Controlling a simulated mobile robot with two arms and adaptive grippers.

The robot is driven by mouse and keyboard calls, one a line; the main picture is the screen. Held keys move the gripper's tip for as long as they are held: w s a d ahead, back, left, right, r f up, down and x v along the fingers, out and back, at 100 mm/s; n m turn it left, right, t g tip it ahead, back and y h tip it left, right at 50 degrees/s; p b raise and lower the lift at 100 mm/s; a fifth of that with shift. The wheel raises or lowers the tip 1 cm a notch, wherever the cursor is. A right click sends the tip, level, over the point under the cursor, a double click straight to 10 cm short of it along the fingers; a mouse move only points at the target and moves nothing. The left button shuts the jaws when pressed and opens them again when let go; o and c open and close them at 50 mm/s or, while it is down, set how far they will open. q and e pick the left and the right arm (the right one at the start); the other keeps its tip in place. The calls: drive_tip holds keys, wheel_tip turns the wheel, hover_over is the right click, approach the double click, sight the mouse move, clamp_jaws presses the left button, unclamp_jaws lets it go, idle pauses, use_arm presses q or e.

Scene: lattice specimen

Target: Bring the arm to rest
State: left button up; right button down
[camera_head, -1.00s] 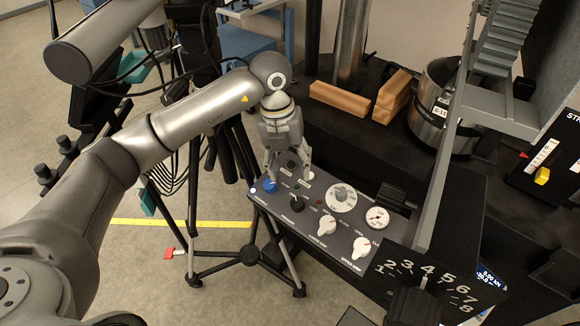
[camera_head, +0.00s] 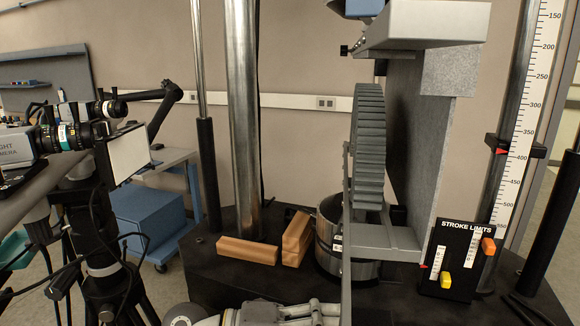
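My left arm shows only at the bottom edge of the head view, with its grey wrist and part of the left gripper (camera_head: 318,312) pointing right. Most of this gripper is cut off by the frame, so I cannot tell whether its fingers are open or shut. It appears in front of the black machine base, below the steel pot and the wooden blocks. My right gripper is not in view.
A grey toothed lattice piece (camera_head: 368,150) rises above. A stroke limits panel (camera_head: 452,262) stands right. A camera on a tripod (camera_head: 85,135) stands left.

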use_arm(q)
drive_tip(key=w+a+r+n+t+y, duration=0.1)
drive_tip(key=w+a+r+n+t, duration=0.25)
drive_tip(key=n+t, duration=0.5)
drive_tip(key=w+a+r+n+t, duration=0.3)
drive_tip(key=a+r+n+t, duration=0.15)
drive_tip(key=n+t, duration=0.4)
drive_tip(key=s+a+f+n+g+y, duration=0.2)
drive_tip(key=a+f+n+y, duration=1.2)
drive_tip(key=a+f+y, duration=0.3)
drive_tip(key=s+a+f+n+g+h, duration=0.1)
drive_tip(key=s+f+g, duration=0.5)
drive_tip(key=s+f, duration=0.45)
drive_tip(key=s+f+g, duration=0.6)
drive_tip(key=s+f, duration=0.1)
drive_tip(key=s, duration=0.6)
wheel_tip(320, 180, down, 27)
drive_tip(key=s+g, duration=0.1)
drive_tip(key=s+a+f+g, duration=0.1)
drive_tip(key=s+a+f, duration=0.2)
drive_tip(key=s+f, duration=1.2)
drive_tip(key=shift+s+a+f+g, duration=0.2)
drive_tip(key=shift+s+f+g, duration=0.1)
drive_tip(key=shift+s, duration=0.6)
